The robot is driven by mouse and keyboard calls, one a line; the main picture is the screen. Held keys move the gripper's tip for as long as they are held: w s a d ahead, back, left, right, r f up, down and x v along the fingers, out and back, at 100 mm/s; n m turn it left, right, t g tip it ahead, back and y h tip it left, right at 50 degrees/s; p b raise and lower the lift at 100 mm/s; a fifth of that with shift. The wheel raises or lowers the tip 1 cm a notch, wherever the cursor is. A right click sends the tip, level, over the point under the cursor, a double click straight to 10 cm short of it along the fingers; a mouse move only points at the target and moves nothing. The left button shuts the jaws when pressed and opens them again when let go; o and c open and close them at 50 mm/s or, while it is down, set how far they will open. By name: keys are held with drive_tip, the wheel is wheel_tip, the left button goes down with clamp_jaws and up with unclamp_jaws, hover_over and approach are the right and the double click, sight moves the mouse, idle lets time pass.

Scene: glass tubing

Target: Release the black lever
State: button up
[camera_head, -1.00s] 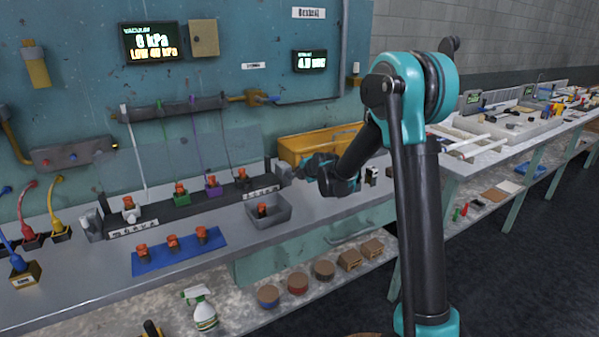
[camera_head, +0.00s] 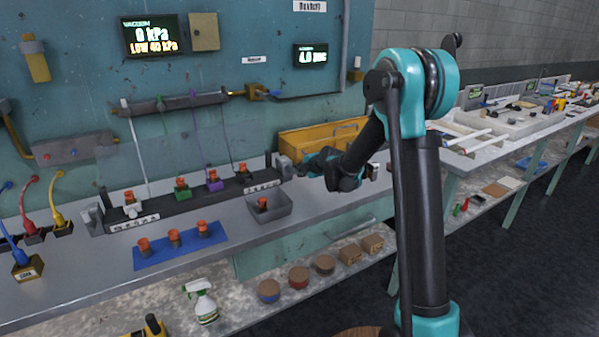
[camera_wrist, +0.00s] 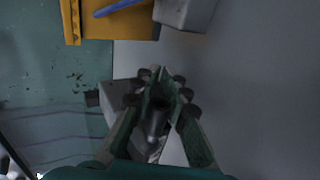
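My gripper (camera_head: 308,165) is low at the right end of the dark rack, beside a grey end block (camera_head: 284,166). In the wrist view the gripper (camera_wrist: 161,88) has its fingers drawn close together around a dark, rounded piece (camera_wrist: 157,117), which looks like the black lever. The fingers hide much of it, and its far end and base are hard to make out. The pale grey block (camera_wrist: 120,93) shows just left of the fingers. In the head view the lever is too small to tell from the gripper.
A grey bin (camera_head: 275,207) holding an orange-capped part stands in front of the rack (camera_head: 160,207). A yellow tray (camera_head: 290,142) is behind the gripper. A blue mat (camera_head: 150,257) carries several orange-capped parts. The vacuum display (camera_head: 150,38) reads 0 kPa, LOW 40 kPa.

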drive_tip(key=o, duration=0.3)
